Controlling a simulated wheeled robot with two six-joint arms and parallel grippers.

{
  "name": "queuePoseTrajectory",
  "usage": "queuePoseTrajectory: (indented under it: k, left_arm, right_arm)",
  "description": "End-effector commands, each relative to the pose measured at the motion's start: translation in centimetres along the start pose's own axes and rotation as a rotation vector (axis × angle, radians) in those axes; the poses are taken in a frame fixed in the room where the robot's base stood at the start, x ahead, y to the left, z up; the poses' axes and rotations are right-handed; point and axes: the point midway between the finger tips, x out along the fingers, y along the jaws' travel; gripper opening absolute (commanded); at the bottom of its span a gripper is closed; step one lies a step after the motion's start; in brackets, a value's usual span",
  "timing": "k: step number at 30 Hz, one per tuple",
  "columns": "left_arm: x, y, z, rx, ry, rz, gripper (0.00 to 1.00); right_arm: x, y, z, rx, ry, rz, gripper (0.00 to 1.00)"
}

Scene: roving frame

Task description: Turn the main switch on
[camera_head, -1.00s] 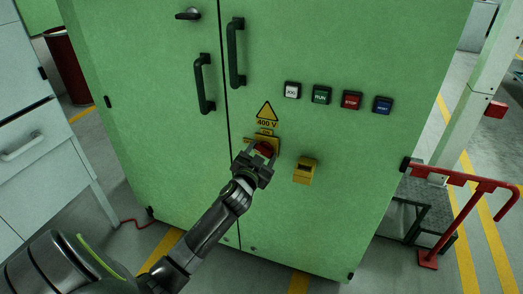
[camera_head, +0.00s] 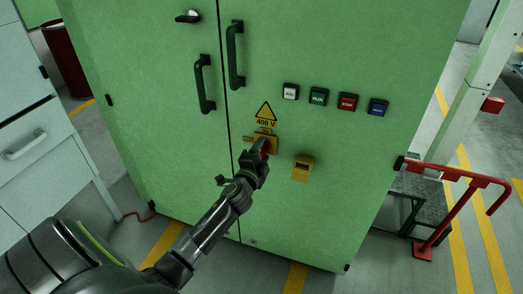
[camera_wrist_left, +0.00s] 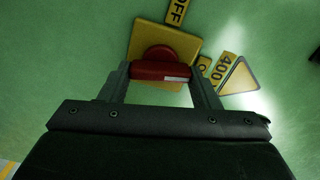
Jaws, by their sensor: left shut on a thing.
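The main switch is a red rotary handle (camera_wrist_left: 160,72) on a yellow plate (camera_wrist_left: 187,45), on the front of a green cabinet (camera_head: 300,200). My left gripper (camera_head: 264,147) is shut on the red handle, with one finger at each end in the left wrist view (camera_wrist_left: 160,85). A white mark on the handle's right end points toward a small yellow label (camera_wrist_left: 204,63), partly hidden, above the plate in the head view. The OFF label (camera_wrist_left: 177,12) is off to the handle's side. In the head view the gripper mostly hides the handle. My right gripper is not in view.
A yellow box-like fitting (camera_head: 302,168) sits right of the switch, below several push buttons (camera_head: 318,97). A 400 V warning sign (camera_head: 265,112) is above. Black door handles (camera_head: 236,55) stick out higher up. A red rail (camera_head: 455,172) stands at right.

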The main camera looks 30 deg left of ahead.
Motion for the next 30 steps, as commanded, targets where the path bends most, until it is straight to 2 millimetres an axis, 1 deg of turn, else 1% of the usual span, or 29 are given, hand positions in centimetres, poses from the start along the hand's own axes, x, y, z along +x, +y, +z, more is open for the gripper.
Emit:
queuePoseTrajectory:
  k: [5,12,29,30]
  left_arm:
    - [-0.03,0.05,-0.02,0.111,0.001,0.001,0.34]
    - [-0.03,0.16,0.01,0.200,0.000,0.002,0.34]
    - [-0.03,0.23,0.04,0.234,0.000,0.002,0.34]
    - [-0.03,0.22,0.04,0.234,0.000,0.002,0.58]
  right_arm:
    - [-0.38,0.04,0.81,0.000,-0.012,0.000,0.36]
    - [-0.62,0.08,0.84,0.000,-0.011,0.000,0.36]
    - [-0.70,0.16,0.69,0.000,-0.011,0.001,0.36]
    - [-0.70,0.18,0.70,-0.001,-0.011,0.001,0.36]
